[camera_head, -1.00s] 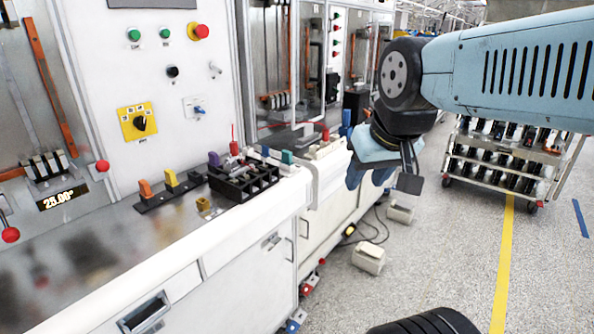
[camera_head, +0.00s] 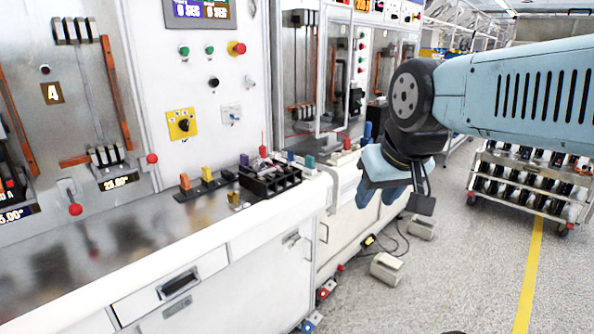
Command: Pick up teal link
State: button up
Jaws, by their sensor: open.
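The teal link (camera_head: 309,162) is a small upright teal block at the back right end of the black divided tray (camera_head: 262,193) on the bench. Whether it stands in the tray or just behind it I cannot tell. My gripper (camera_head: 381,198) hangs to the right of the link and tray, beyond the bench's front edge. It points down with its blue-grey fingers apart and nothing visible between them.
A purple block (camera_head: 244,160) and a blue block (camera_head: 290,157) stand near the tray. Orange (camera_head: 185,181) and yellow (camera_head: 207,174) blocks sit on a dark strip to its left. The metal benchtop (camera_head: 110,235) is clear at left. A loaded cart (camera_head: 530,180) stands at right.

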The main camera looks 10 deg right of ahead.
aim_at(309, 161)
jog(key=i, duration=0.85)
jog(key=z, duration=0.05)
